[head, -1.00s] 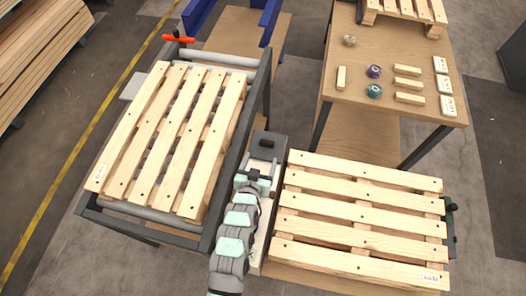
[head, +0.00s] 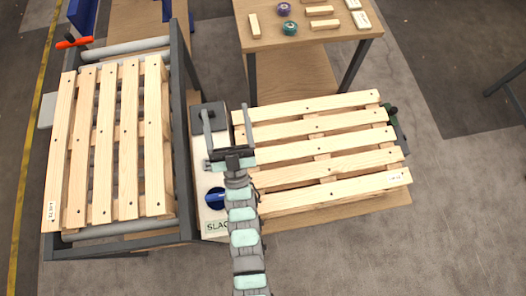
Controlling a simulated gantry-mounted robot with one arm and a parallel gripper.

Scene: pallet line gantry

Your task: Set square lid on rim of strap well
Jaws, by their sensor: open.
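A dark grey square piece with a black grip (head: 205,120), which looks like the lid, is at the far end of the pale strap box (head: 205,170) between the two pallets. My gripper (head: 226,112) is over this end of the box, its two fingers spread wide and nothing seen between them. The left finger overlaps the dark piece in the picture; I cannot tell whether they touch. The rim of the strap well is not clearly visible, and my arm covers part of the box.
A blue knob (head: 217,198) and a "SLAC…" label are on the box's near part. A slatted pallet (head: 105,140) lies on the roller frame at left, another (head: 320,150) at right. A table (head: 330,40) behind holds tape rolls and wooden blocks.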

